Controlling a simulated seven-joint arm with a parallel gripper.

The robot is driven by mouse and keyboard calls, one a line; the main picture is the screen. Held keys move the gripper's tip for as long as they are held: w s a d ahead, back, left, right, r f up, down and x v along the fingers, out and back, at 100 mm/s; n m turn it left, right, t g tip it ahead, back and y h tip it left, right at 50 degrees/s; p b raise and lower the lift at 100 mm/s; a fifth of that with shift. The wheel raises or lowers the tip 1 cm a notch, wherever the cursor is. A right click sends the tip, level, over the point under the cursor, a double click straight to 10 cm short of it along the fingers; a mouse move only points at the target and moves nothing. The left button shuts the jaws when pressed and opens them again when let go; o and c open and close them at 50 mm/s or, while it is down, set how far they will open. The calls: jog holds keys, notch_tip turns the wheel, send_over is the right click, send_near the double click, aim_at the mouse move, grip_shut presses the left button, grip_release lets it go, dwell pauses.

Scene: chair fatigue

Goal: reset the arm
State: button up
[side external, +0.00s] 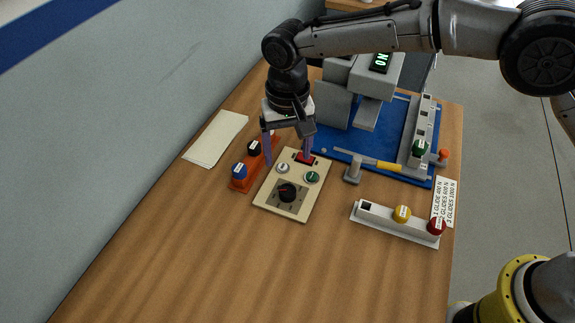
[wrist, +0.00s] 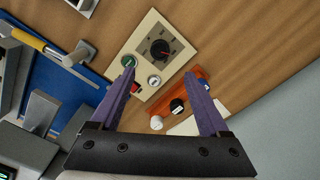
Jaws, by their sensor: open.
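My gripper (side external: 287,150) is open and empty, pointing down over the far end of a beige control panel (side external: 268,196). The panel holds a black dial (side external: 287,192), a green button (side external: 312,177), a white button (side external: 282,168) and a red switch (side external: 305,158). In the side view one finger is close to the red switch and the other is by the orange rack; I cannot tell if either touches. In the wrist view the fingers (wrist: 168,100) are spread wide, with the panel (wrist: 185,52) beyond them and the red switch (wrist: 136,87) beside the left finger.
An orange rack (side external: 246,180) with blue and black knobs stands left of the panel. A white rack (side external: 376,224) with yellow and red knobs is at right. A blue base (side external: 341,139) carries a grey machine and a yellow-handled hammer-like tool (side external: 375,161). Paper (side external: 216,139) lies by the wall.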

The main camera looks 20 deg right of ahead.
notch_tip(320, 180, up, 2)
dwell(0.6)
